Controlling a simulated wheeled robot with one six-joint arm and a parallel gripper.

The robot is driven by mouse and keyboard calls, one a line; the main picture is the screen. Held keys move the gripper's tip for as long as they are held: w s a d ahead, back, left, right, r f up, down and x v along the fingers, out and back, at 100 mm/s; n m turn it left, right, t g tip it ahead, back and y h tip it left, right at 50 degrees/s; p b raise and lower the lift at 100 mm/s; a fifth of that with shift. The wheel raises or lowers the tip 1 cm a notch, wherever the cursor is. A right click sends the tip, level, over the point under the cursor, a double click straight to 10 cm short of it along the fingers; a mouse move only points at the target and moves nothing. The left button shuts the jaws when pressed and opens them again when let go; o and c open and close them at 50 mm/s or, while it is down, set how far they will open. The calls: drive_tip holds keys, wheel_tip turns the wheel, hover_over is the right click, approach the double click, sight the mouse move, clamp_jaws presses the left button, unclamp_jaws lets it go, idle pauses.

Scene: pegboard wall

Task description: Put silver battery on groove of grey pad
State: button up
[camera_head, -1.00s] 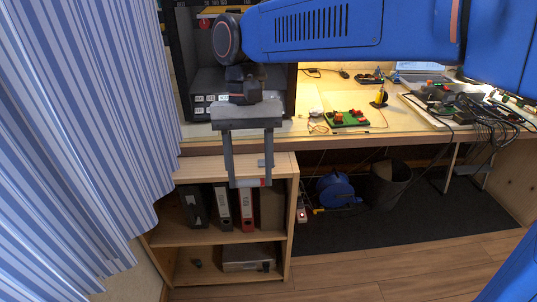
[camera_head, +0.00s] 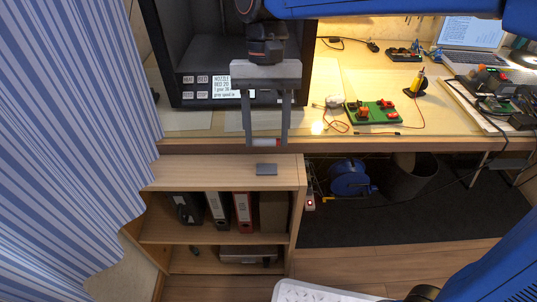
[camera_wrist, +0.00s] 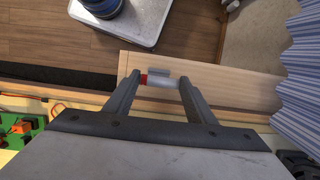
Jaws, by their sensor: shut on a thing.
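My gripper (camera_head: 266,143) hangs fingers-down and is shut on the silver battery (camera_head: 270,142), a small cylinder with a red end, held crosswise between the fingertips. The battery also shows in the wrist view (camera_wrist: 163,82), with its red end at the left. The grey pad (camera_head: 266,169) is a small flat block on the wooden shelf top. In the head view the battery appears above the pad, apart from it. In the wrist view the pad (camera_wrist: 160,71) shows just beyond the battery, partly hidden by it. I cannot make out the groove.
The pad lies on a low wooden shelf unit (camera_head: 200,172) with binders (camera_head: 243,212) inside. Behind it is a workbench (camera_head: 340,75) with a black open box (camera_head: 160,60) and a green board (camera_head: 373,113). A striped curtain (camera_head: 70,140) hangs at the left. The shelf top around the pad is clear.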

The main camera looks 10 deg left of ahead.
sight(267, 171)
drive_tip(key=shift+f, duration=3.85)
drive_tip(key=o, duration=1.1)
drive_tip(key=shift+f, duration=0.15)
drive_tip(key=v, duration=1.2)
drive_tip(key=shift+w, duration=0.1)
